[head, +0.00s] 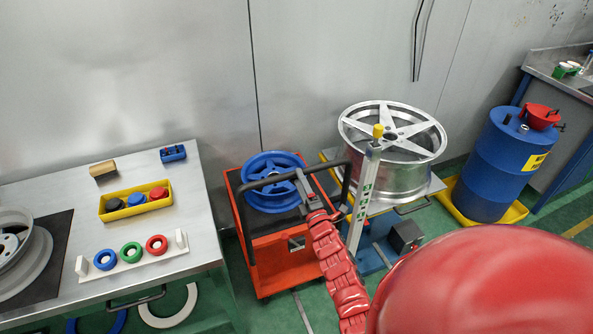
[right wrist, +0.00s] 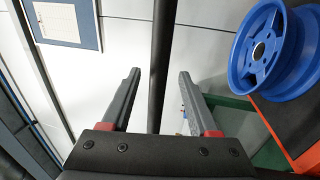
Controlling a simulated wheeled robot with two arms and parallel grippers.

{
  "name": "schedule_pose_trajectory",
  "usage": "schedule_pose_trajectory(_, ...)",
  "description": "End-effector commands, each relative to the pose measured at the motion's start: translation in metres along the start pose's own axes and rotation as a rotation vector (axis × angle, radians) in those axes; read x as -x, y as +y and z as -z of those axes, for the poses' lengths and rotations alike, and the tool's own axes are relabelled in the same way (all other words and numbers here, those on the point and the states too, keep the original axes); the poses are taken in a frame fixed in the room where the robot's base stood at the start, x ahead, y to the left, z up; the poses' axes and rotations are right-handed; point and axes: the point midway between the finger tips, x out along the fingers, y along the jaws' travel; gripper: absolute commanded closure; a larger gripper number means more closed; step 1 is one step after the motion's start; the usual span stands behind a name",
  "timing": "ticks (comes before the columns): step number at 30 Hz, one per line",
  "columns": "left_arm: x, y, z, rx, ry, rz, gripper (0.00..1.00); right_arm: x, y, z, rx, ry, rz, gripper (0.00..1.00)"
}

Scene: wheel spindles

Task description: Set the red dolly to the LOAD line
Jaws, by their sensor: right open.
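The red dolly (head: 274,262) stands on the green floor between the table and the silver wheel's stand. It has a black push handle (head: 253,184) and carries a blue wheel (head: 262,163), also seen in the right wrist view (right wrist: 262,50). My right gripper (head: 303,180) is at the handle. In the right wrist view its two fingers (right wrist: 158,74) are apart, with the dark handle bar (right wrist: 159,45) running between them; contact cannot be told. My left gripper is not in view. A pale stripe (head: 303,311) lies on the floor before the dolly; no LOAD lettering is readable.
The table (head: 205,225) at left holds a yellow tray (head: 104,216) and a white rack with coloured rings. A silver wheel (head: 393,180) on a stand is close at the dolly's right. A blue barrel (head: 487,180) stands further right. The wall is close behind.

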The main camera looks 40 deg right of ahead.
Motion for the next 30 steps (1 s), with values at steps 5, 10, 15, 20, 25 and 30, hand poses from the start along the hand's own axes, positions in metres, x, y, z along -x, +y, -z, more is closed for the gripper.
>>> schedule_pose_trajectory(5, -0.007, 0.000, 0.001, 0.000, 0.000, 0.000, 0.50, -0.022, 0.002, 0.000, -0.002, 0.000, -0.002, 0.39)
schedule_pose_trajectory(10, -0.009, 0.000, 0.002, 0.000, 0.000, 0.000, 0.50, -0.030, 0.002, 0.001, -0.002, 0.001, -0.005, 0.39)
schedule_pose_trajectory(15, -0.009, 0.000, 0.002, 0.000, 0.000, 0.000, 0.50, -0.031, 0.001, 0.001, -0.001, 0.002, -0.003, 0.39)
schedule_pose_trajectory(20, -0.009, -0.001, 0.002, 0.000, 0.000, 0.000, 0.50, -0.031, 0.001, 0.001, -0.001, 0.001, -0.003, 0.46)
schedule_pose_trajectory(25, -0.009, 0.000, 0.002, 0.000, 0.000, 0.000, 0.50, -0.031, 0.001, 0.001, -0.001, 0.001, -0.003, 0.77)
schedule_pose_trajectory(30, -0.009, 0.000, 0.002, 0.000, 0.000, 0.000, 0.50, -0.031, 0.001, 0.001, -0.001, 0.001, -0.002, 1.00)
